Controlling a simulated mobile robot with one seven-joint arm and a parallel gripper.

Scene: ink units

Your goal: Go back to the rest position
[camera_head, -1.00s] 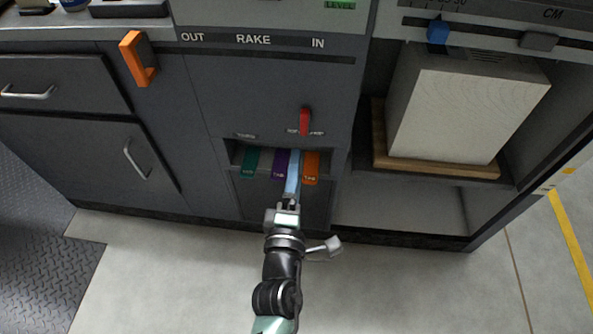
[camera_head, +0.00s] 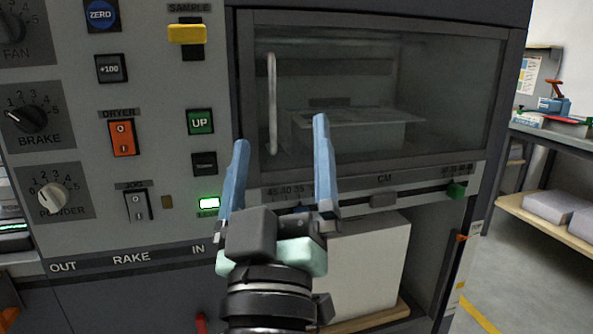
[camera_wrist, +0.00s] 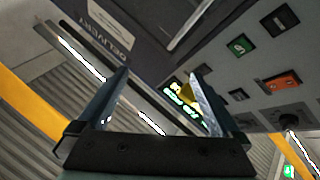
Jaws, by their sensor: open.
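My gripper (camera_head: 281,165) is raised in front of the machine's front panel in the head view. Its two blue fingers point up and stand wide apart, with nothing between them. They overlap the lower left part of a glass window with a vertical handle (camera_head: 272,103). In the wrist view my gripper (camera_wrist: 158,88) is also open and empty. There the panel is tilted, with the green button (camera_wrist: 239,45) and the orange switch (camera_wrist: 281,82) at the right.
The control panel has a yellow slider (camera_head: 187,34), a green UP button (camera_head: 200,122) and knobs such as BRAKE (camera_head: 32,115). A pale block (camera_head: 372,265) stands in the bay below the window. A side bench (camera_head: 560,135) is at the right, with open floor before it.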

